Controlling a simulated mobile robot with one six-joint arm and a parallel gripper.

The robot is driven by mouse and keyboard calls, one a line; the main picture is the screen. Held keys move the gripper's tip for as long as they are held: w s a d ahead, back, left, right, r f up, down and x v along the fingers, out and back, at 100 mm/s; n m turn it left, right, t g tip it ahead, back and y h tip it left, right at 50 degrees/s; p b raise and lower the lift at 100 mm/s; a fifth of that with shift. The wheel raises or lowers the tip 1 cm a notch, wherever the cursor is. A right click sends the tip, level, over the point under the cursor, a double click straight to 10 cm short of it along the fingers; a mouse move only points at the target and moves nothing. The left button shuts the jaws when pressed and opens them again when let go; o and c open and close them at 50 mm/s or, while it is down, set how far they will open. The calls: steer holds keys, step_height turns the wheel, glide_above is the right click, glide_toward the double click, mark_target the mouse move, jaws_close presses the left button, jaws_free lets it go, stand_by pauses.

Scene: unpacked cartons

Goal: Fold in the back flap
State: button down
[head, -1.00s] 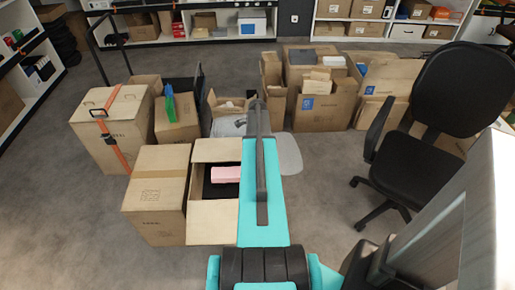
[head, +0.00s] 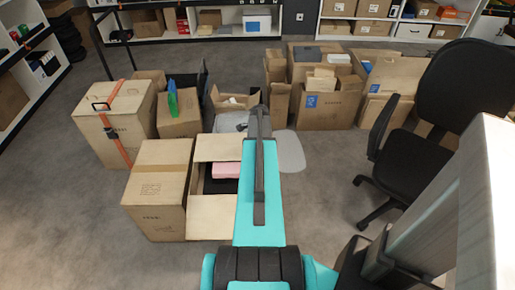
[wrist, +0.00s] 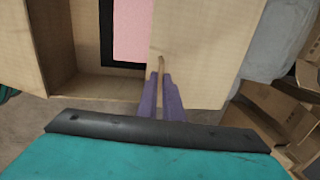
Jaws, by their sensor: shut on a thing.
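An open carton (head: 192,192) stands left of my arm in the head view, with a pink item (head: 226,170) on something black inside. Its back flap (head: 217,147) lies out at the top of the opening, and its front flap (head: 208,218) at the bottom. In the wrist view the back flap (wrist: 205,50) is the broad panel right of the pink item (wrist: 131,32). My gripper (wrist: 160,77), with purple fingers, is shut on the near edge of this flap. In the head view my arm hides the gripper.
A closed carton (head: 158,200) stands against the open carton's left side. A strapped carton (head: 113,125) and a carton with a green item (head: 180,122) stand behind. A grey bag (head: 232,122) lies just beyond the back flap. A black chair (head: 425,110) is at right.

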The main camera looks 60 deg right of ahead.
steer(key=shift+s+a+f, duration=0.1)
steer(key=shift+a+f, duration=0.05)
steer(key=shift+a, duration=0.05)
steer(key=c, duration=1.9)
jaws_free()
step_height(320, 180, up, 14)
steer(key=s+a, duration=0.1)
steer(key=shift+a+f, duration=0.15)
